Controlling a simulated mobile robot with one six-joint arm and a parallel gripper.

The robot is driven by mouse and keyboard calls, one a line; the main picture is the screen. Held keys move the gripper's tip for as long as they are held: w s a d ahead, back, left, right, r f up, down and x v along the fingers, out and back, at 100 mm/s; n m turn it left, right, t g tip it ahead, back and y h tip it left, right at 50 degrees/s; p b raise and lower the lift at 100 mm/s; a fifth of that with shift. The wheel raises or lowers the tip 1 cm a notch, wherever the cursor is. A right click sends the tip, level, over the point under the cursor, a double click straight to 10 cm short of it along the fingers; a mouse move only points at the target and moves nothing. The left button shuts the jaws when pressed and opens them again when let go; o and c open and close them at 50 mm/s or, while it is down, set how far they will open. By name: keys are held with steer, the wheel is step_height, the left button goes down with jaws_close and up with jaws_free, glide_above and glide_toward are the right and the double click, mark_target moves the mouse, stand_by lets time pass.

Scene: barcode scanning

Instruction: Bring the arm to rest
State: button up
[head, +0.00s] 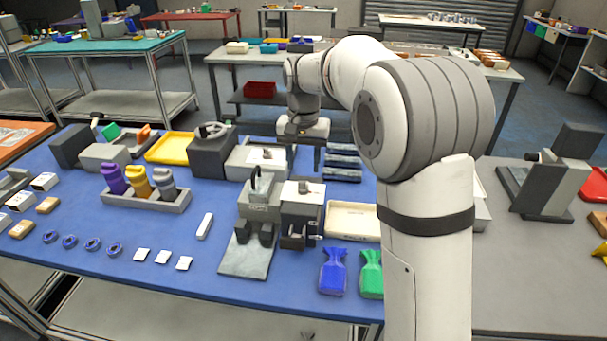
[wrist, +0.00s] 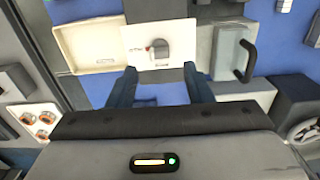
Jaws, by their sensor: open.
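My gripper (head: 304,157) hangs over the far part of the blue table (head: 130,232), with its fingers pointing down. In the wrist view my gripper (wrist: 160,73) has its two dark fingers spread apart, with nothing held between them. Beyond the fingertips in that view is a white-topped box (wrist: 142,52) with a small grey knob. I cannot tell the exact height of the fingers above the things below. My arm reaches across the right part of the head view and hides some of the table.
A device with a black handle (head: 258,190), a handwheel machine (head: 212,155), dark stacked parts (head: 342,160) and a cream tray (head: 353,221) stand near my gripper. Blue (head: 333,272) and green (head: 371,275) bags lie in front.

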steer(key=shift+r, duration=1.25)
steer(key=shift+s+d+r, duration=0.15)
steer(key=shift+s+d, duration=0.1)
steer(key=shift+s, duration=0.05)
steer(key=s+d+f+t, duration=0.1)
steer(key=s+d, duration=0.3)
steer(key=s, duration=0.5)
steer(key=s+d+f+n+t, duration=0.1)
steer(key=s+d, duration=0.3)
steer(key=s, duration=0.5)
steer(key=s+d+f+n+t, duration=0.1)
steer(key=s+d, duration=0.3)
steer(key=s, duration=0.6)
steer(key=shift+f, duration=0.75)
steer(key=shift+c, duration=0.5)
